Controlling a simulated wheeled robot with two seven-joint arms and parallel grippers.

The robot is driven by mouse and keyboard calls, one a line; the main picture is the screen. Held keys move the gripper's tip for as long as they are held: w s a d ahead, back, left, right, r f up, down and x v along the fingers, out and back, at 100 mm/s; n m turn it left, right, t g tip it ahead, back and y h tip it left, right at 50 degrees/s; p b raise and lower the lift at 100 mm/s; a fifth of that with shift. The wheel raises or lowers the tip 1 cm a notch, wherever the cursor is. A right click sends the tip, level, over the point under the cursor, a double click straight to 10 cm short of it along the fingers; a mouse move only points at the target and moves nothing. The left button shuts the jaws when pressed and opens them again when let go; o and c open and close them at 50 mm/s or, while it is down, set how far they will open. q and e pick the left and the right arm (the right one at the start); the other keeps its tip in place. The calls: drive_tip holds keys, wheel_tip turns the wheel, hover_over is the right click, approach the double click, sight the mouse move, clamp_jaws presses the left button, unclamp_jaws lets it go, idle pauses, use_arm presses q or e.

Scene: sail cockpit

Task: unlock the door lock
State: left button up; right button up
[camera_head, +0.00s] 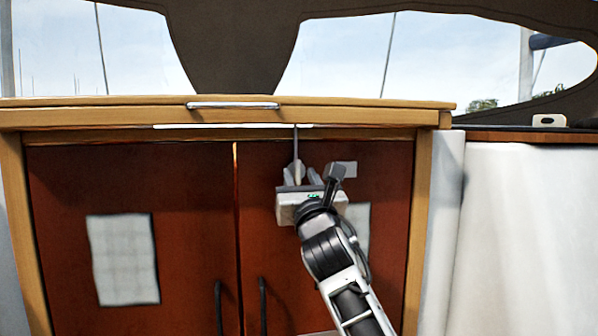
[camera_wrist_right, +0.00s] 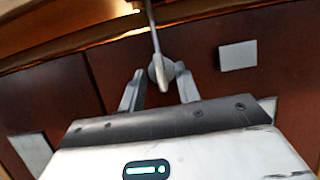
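The door lock appears as a thin grey rod (camera_head: 296,145) hanging from the wooden top rail in front of the right red-brown door (camera_head: 385,200). Its lower end has a rounded grey knob, clearest in the right wrist view (camera_wrist_right: 160,72). My right gripper (camera_head: 301,174) is at this lower end, with its fingers apart, one on each side of the knob, in the right wrist view (camera_wrist_right: 159,76). The fingers look open; I cannot tell whether either touches the knob. The left door (camera_head: 185,190) is beside the right one, both closed. My left gripper is not in view.
Two dark vertical handles, left (camera_head: 218,305) and right (camera_head: 263,305), are low on the doors near the centre seam. A pale panel (camera_head: 123,258) is on the left door. A wooden frame (camera_head: 425,180) surrounds the doors, with a metal bar (camera_head: 232,105) on top. White padding (camera_head: 520,230) is at right.

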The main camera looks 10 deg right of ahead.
drive_tip(key=shift+x, duration=0.95)
clamp_jaws()
drive_tip(key=shift+d, duration=0.1)
